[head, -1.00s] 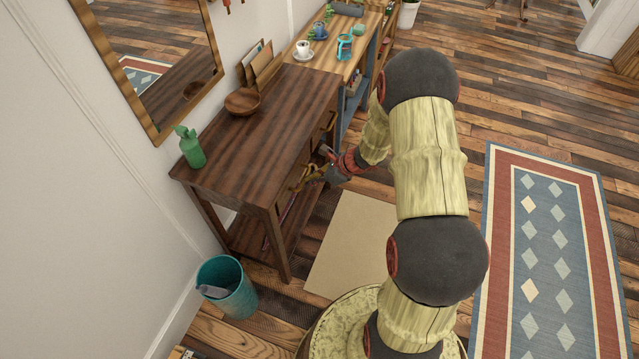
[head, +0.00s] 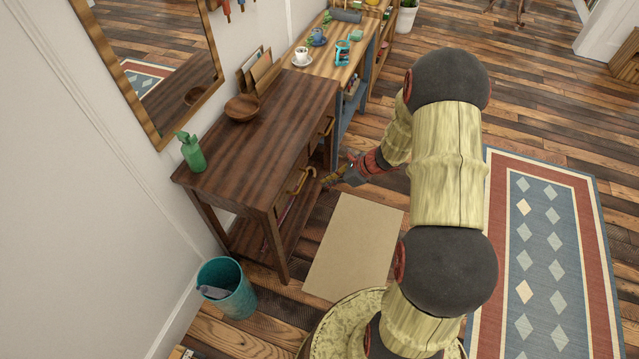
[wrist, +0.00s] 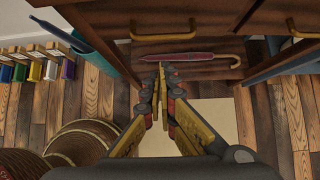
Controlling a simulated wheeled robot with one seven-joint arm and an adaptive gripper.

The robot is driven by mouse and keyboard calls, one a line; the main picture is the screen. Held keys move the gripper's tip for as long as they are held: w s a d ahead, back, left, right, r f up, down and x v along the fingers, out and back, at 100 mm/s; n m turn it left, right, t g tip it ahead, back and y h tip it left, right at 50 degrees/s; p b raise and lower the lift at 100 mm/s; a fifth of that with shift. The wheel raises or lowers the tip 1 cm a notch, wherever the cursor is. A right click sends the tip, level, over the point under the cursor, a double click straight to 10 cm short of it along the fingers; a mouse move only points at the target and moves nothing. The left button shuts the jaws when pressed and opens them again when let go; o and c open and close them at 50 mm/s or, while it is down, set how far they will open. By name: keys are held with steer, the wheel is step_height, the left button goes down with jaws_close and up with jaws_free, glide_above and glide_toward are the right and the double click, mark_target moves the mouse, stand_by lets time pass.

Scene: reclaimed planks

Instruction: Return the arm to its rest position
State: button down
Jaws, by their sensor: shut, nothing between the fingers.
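My gripper (head: 335,180) is at the end of my arm, in front of the dark wooden console table (head: 250,150). The wrist view shows its two fingers (wrist: 160,75) with their tips together and nothing between them. The fingers point toward the table's drawers and lower shelf. I cannot see my gripper touching the table in either view.
A beige mat (head: 352,245) lies on the floor below my gripper. A teal bin (head: 228,290) stands at the table's left end. A patterned rug (head: 545,240) lies on the right.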

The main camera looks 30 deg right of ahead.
steer(key=p+v, duration=0.1)
steer(key=v, duration=0.4)
steer(key=shift+s, duration=0.1)
steer(key=s+a+r+n+g, duration=0.4)
steer(key=s+a+r+n, duration=0.15)
steer(key=s+n, duration=0.5)
steer(key=s+a+r+n+t+h, duration=0.1)
steer(key=s+a+r+n, duration=0.2)
steer(key=r, duration=0.6)
steer(key=s+a+r+n+t+h, duration=0.1)
steer(key=s+a+r+n, duration=0.3)
steer(key=r+n, duration=0.4)
steer(key=s+a+r+n+t+h, duration=0.1)
steer(key=s+a+r+n+h, duration=0.2)
steer(key=r+n, duration=0.3)
step_height(320, 180, up, 5)
steer(key=shift+s+a+f+t, duration=0.2)
steer(key=shift+s+a+t, duration=0.2)
steer(key=shift+s+a, duration=0.4)
